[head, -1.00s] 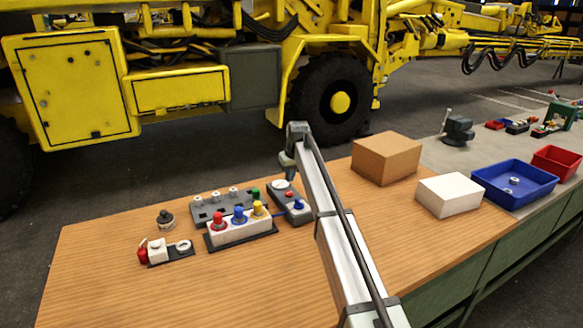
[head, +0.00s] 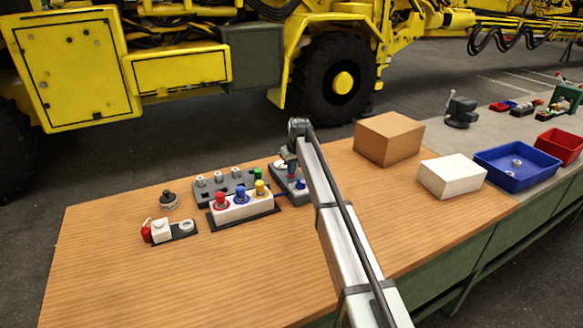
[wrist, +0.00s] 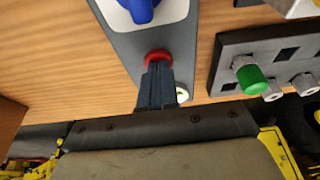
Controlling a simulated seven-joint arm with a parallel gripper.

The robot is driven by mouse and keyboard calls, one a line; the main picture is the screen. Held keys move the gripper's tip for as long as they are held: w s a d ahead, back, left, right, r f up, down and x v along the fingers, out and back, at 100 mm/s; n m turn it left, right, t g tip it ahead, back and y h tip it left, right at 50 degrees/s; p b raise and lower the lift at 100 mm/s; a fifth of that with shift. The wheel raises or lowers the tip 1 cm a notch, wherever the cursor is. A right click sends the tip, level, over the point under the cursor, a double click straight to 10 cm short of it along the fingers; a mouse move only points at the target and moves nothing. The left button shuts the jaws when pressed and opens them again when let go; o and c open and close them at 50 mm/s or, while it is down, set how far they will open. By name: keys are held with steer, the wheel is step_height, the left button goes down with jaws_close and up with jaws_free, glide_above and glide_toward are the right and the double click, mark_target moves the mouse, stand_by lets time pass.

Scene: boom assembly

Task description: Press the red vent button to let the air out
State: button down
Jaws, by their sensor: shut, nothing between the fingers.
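The red vent button (wrist: 157,55) sits on a narrow grey panel (wrist: 122,45) in the wrist view. My gripper (wrist: 157,72) is shut and empty, its fingertips over the button and covering its near part. I cannot tell whether they touch or press it. A blue knob (wrist: 141,10) is above the button on the same panel, and a small white-and-green round piece (wrist: 182,94) is just beside the fingers. In the head view my gripper (head: 291,175) is low over the grey panel (head: 303,198), with the blue knob (head: 300,184) beside it; the button is mostly hidden there.
A cardboard box (head: 388,140), a white box (head: 450,178) and a blue tray (head: 487,170) are to the right. The bench front is clear.

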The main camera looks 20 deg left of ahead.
steer(key=shift+s+d+f, duration=0.1)
steer(key=shift+s+f, duration=0.05)
steer(key=shift+f, duration=0.65)
steer(key=shift+r, duration=0.6)
steer(key=w+a+v, duration=0.1)
steer(key=v, duration=1.2)
steer(key=shift+r, duration=0.55)
